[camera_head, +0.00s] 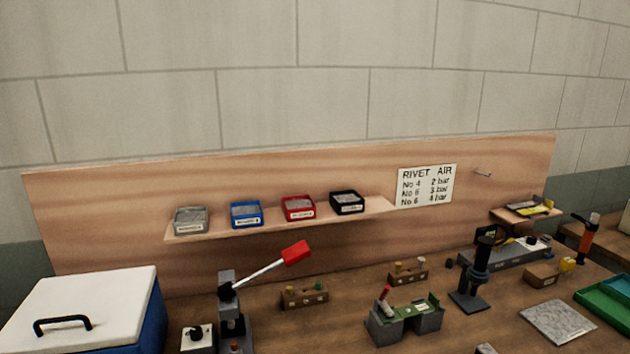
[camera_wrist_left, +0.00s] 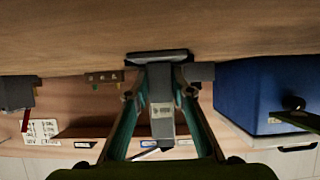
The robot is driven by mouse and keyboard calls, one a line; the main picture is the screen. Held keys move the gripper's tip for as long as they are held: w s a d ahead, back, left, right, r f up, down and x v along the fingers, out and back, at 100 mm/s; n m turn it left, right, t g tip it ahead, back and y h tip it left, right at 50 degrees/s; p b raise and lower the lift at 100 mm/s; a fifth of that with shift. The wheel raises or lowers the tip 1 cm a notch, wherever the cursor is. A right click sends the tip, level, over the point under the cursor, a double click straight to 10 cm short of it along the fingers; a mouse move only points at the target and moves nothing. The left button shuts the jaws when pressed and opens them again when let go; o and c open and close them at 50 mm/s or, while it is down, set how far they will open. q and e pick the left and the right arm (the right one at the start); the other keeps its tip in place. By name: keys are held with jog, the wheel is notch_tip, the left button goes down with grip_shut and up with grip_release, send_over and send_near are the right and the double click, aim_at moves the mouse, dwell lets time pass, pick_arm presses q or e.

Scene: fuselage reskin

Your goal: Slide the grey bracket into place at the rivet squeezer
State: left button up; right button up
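A grey lever press with a red handle (camera_head: 297,252) stands on the bench left of centre in the head view; it may be the rivet squeezer. What looks like the same press (camera_wrist_left: 162,115) shows upside down in the left wrist view. My left gripper (camera_wrist_left: 158,95) shows there with its two teal-edged fingers spread. The press shows between the fingers, apparently beyond them, and I see nothing clearly held. Neither gripper shows in the head view. I cannot pick out the grey bracket for sure; a small grey piece (camera_head: 485,348) is cut off at the bottom edge.
A blue box with a white lid (camera_head: 90,305) stands left of the press, with a small white box (camera_head: 197,340) between. Right of it are a wooden block (camera_head: 304,297), a grey-green fixture (camera_head: 405,322) and a black stand (camera_head: 475,280). A shelf (camera_head: 280,221) carries several bins.

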pick_arm(q)
grip_shut()
jog(key=shift+w, duration=0.1)
jog(key=shift+w+a, duration=0.2)
jog(key=shift+w, duration=0.5)
jog(key=shift+w+a, duration=0.25)
jog(key=shift+w, duration=0.45)
jog(key=shift+w+a, duration=0.2)
jog(key=shift+w, duration=0.5)
jog(key=shift+w+a+b, duration=0.15)
jog(key=shift+w+a, duration=0.05)
jog(key=shift+w, duration=0.45)
jog(key=shift+w+a+b, duration=0.15)
jog(key=shift+w, duration=0.5)
jog(key=o, duration=0.9)
grip_release()
jog(key=shift+r, duration=0.1)
